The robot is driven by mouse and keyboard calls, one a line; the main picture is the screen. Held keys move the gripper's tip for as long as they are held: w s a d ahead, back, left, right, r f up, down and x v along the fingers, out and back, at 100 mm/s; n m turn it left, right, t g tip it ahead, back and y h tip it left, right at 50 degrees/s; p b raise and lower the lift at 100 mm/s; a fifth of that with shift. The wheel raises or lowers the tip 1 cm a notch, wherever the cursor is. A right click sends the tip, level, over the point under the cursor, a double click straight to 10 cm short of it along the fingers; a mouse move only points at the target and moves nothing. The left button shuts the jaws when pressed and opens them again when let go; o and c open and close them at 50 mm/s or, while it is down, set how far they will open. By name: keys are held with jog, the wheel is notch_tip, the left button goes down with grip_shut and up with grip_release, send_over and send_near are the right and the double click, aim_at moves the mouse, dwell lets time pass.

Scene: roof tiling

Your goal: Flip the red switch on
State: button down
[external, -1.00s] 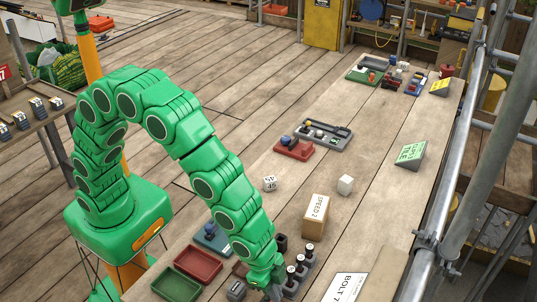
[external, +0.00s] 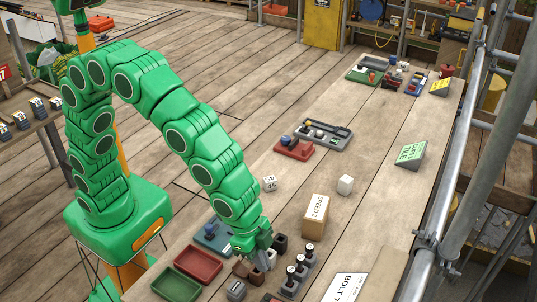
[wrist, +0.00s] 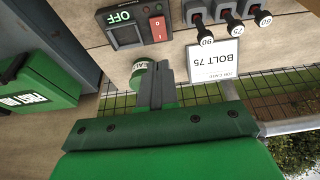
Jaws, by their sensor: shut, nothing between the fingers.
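The red switch (wrist: 159,28) sits on a dark box at the top of the wrist view. Beside it, the box has a display (wrist: 120,16) reading OFF in green. In the external view, my gripper (external: 268,259) hangs over the bench near the dark bolts; I cannot make out the red switch there.
A green cylinder (wrist: 139,82) shows beside my fingers, and a green first aid box (wrist: 35,85) is at left. A red tray (external: 198,264) lies left.

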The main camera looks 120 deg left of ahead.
jog(key=shift+w, duration=0.1)
jog(key=shift+w+r+g, duration=0.15)
jog(key=shift+w+g, duration=0.25)
jog(key=shift+w, duration=0.5)
jog(key=shift+w+r+g, duration=0.15)
jog(key=shift+w+g, duration=0.25)
jog(key=shift+w, duration=0.5)
jog(key=shift+f, duration=0.1)
jog(key=f, duration=0.4)
jog(key=w+f, duration=0.1)
jog(key=f, duration=0.4)
jog(key=w+f, duration=0.1)
jog(key=f, duration=0.3)
jog(key=shift+w+f, duration=0.2)
jog(key=shift+f, duration=0.1)
jog(key=shift+f, duration=0.1)
